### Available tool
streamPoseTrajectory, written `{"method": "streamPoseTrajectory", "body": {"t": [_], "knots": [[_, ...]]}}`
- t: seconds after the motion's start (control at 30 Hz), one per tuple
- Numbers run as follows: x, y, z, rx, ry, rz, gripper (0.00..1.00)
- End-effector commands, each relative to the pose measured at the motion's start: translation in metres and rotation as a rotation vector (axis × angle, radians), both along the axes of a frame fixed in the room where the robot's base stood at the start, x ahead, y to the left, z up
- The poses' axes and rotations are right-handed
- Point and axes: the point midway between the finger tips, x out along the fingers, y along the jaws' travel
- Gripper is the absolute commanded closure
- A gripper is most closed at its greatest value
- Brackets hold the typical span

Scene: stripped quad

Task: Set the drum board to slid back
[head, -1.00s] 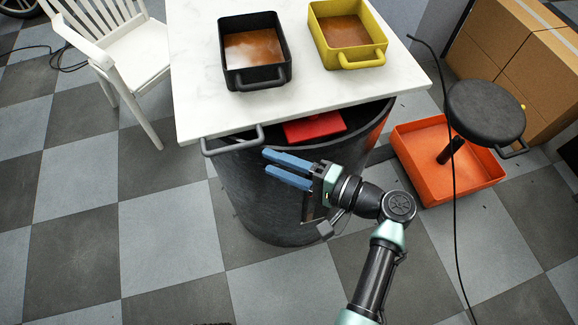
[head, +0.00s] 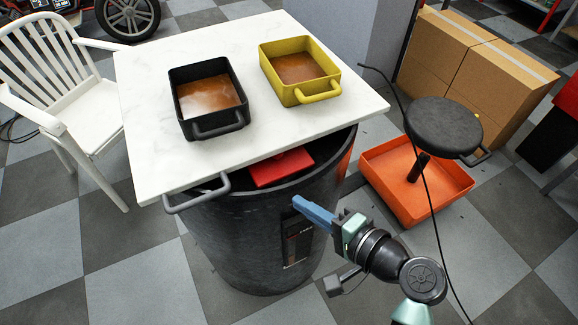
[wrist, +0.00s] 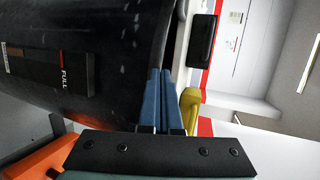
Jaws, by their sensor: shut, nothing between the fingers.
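The drum board (head: 150,110) is a white marbled slab lying on top of a dark drum (head: 225,235). A grey bar handle (head: 197,193) sticks out from its front left edge. The board leaves the drum's front right part open, and a red thing (head: 281,167) shows inside. My gripper (head: 297,203) is shut and empty, in front of the drum's right side, below the rim and right of the handle, apart from it. In the wrist view, my blue fingers (wrist: 167,98) are together beside the dark drum wall (wrist: 100,40).
A black pan (head: 207,100) and a yellow pan (head: 300,72), both with brown contents, stand on the board. A white chair (head: 50,85) is at left. An orange tray (head: 440,200) with a black stool (head: 443,125) and a hanging cable are at right. Cardboard boxes (head: 470,70) stand behind.

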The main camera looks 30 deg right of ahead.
Motion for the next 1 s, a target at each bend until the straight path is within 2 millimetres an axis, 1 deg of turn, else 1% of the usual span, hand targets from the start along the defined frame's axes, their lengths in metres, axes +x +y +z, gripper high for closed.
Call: {"method": "streamPoseTrajectory", "body": {"t": [0.03,0.13,0.27,0.37,0.47,0.57,0.7,0.87,1.0], "knots": [[-0.007,-0.01,0.0,-0.021,-0.002,-0.073,1.0],[-0.015,-0.024,0.013,-0.045,-0.016,-0.182,1.0],[-0.021,-0.033,0.024,-0.059,-0.031,-0.256,1.0],[-0.017,-0.034,0.026,-0.06,-0.036,-0.269,1.0],[-0.006,-0.034,0.023,-0.06,-0.036,-0.267,1.0],[0.012,-0.033,0.017,-0.061,-0.035,-0.265,1.0],[0.042,-0.032,0.008,-0.061,-0.035,-0.264,1.0],[0.074,-0.031,-0.002,-0.062,-0.036,-0.264,1.0],[0.096,-0.03,-0.002,-0.063,-0.035,-0.265,1.0]]}}
